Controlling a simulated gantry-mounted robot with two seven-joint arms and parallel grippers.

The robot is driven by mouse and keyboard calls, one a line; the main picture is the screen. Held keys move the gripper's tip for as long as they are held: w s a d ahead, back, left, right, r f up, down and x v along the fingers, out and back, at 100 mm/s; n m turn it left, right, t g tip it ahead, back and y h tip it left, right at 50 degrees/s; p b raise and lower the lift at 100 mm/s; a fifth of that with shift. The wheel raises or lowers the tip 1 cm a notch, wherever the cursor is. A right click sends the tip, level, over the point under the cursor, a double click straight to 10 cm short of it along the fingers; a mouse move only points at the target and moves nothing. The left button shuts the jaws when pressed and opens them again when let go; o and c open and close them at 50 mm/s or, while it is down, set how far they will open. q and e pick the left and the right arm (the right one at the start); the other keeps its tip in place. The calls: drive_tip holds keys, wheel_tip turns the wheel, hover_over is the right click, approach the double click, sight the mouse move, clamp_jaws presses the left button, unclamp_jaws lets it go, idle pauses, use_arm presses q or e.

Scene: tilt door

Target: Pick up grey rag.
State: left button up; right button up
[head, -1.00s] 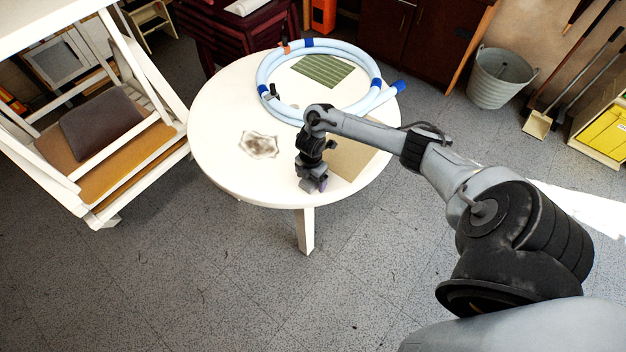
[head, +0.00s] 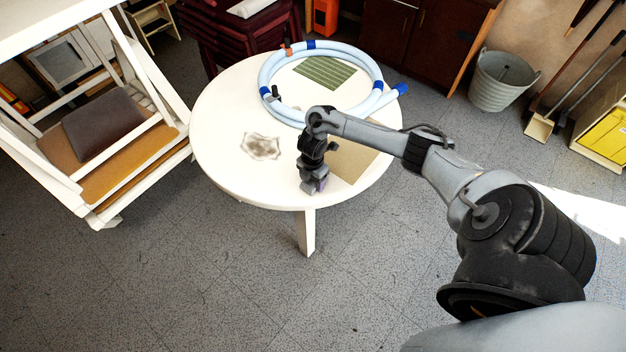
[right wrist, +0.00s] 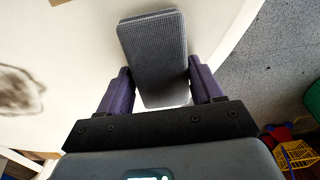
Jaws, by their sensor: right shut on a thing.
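The grey rag (right wrist: 152,45) looks like a folded, woven-textured block in the right wrist view. It lies between the two purple fingers of my right gripper (right wrist: 160,72), which is shut on its near part. In the head view my right gripper (head: 315,184) points down at the front edge of the round white table (head: 235,180). The rag is small and mostly hidden by the gripper there. I cannot tell whether it touches the table top. My left gripper is not in view.
A coiled pale blue hose (head: 268,72), a green striped mat (head: 325,71), a brown sheet (head: 355,158) and a whitish crumpled or stained patch (head: 262,146) are on the table. A white wooden frame with a cushion (head: 103,122) stands left. The table's left part is clear.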

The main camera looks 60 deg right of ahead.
wheel_tip(320, 180, up, 4)
drive_tip(key=shift+r+p, duration=0.25)
drive_tip(key=shift+p, duration=0.5)
drive_tip(key=s+d+r, duration=0.4)
drive_tip(key=d+r, duration=0.2)
drive_tip(key=d, duration=0.5)
drive_tip(key=shift+r, duration=0.15)
drive_tip(key=o, duration=0.4)
drive_tip(key=shift+w, duration=0.1)
drive_tip(key=shift+c, duration=1.4)
